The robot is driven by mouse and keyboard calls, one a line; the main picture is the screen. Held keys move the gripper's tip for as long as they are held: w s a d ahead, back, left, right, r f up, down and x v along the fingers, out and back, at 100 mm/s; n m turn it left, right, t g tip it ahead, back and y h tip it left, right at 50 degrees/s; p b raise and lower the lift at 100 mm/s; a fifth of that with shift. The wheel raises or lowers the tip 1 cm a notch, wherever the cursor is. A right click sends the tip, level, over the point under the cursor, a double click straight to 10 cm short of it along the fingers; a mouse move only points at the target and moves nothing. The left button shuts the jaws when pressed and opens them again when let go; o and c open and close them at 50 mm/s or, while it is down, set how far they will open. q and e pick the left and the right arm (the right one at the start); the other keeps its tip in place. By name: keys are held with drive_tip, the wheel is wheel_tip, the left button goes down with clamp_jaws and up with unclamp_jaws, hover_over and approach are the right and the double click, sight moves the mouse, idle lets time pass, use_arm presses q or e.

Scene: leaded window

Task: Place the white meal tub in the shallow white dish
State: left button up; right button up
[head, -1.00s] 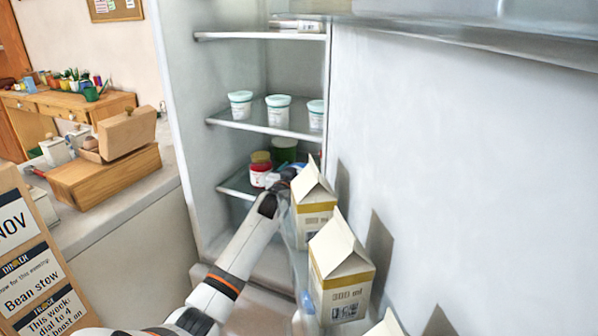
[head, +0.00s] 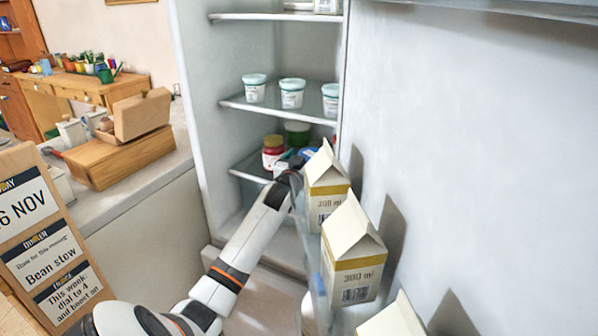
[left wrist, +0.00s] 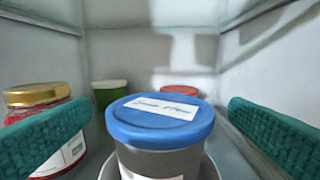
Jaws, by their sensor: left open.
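A tub with a blue lid (left wrist: 160,117) and a handwritten white label stands upright in the left wrist view; its body looks grey in the shade. A pale curved rim (left wrist: 209,168) shows around its lower part, likely the shallow white dish; how the tub sits in it is hidden. My left gripper (left wrist: 158,105) is open, its teal-padded fingers on either side of the tub with gaps. In the head view my left gripper (head: 289,169) reaches to the lower fridge shelf, partly behind a carton; a bit of blue lid (head: 310,153) shows there. My right gripper is not in view.
A red jar with a yellow lid (head: 273,152) and a green tub (head: 297,133) stand near the gripper. Milk cartons (head: 352,255) line the door on the right. White tubs with teal lids (head: 292,93) stand on the shelf above.

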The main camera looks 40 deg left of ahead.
use_arm(q)
drive_tip(key=v, duration=0.9)
drive_tip(key=shift+f, duration=0.1)
